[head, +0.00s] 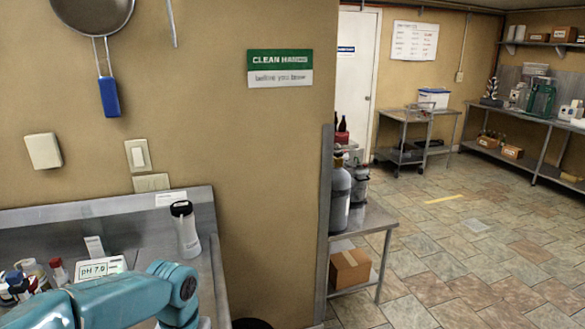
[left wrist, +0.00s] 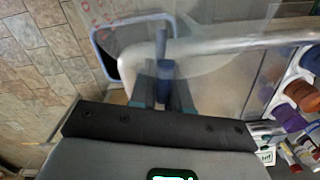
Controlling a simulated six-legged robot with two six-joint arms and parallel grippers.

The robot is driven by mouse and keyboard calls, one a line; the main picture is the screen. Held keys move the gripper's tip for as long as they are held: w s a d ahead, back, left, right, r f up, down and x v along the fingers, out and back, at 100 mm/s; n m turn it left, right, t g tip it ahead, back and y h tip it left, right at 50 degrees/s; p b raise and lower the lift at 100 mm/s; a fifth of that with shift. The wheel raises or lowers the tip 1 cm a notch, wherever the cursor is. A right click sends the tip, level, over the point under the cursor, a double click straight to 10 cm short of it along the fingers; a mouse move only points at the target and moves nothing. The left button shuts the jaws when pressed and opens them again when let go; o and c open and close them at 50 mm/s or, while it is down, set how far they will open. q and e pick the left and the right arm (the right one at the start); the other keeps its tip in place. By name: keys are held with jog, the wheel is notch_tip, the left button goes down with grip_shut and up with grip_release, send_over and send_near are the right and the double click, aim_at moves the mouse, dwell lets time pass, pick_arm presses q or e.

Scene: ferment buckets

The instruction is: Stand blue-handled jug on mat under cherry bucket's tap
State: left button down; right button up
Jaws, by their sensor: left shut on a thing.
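In the left wrist view my left gripper (left wrist: 163,95) is shut on the upright blue handle (left wrist: 164,68) of the jug. The jug's clear body (left wrist: 215,75) spreads beyond the fingers; its outline is hard to make out. In the head view my teal left arm comes in at the lower left, but its gripper and the jug are out of frame. The cherry bucket, its tap and the mat cannot be made out in either view. My right gripper is not in view.
A steel counter (head: 120,225) at the left holds a white-bodied bottle (head: 187,232), a pH 7.0 sign (head: 92,268) and small bottles. A wall juts out beside it. A low steel table (head: 372,219) stands beyond, with open tiled floor (head: 455,255) to its right.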

pick_arm(q)
jog(key=s+f, duration=0.2)
jog(key=shift+s+d+f, duration=0.15)
jog(key=shift+d+f, duration=0.15)
jog(key=shift+f, duration=0.35)
jog(key=shift+w+d, duration=0.1)
jog(key=shift+w, duration=0.1)
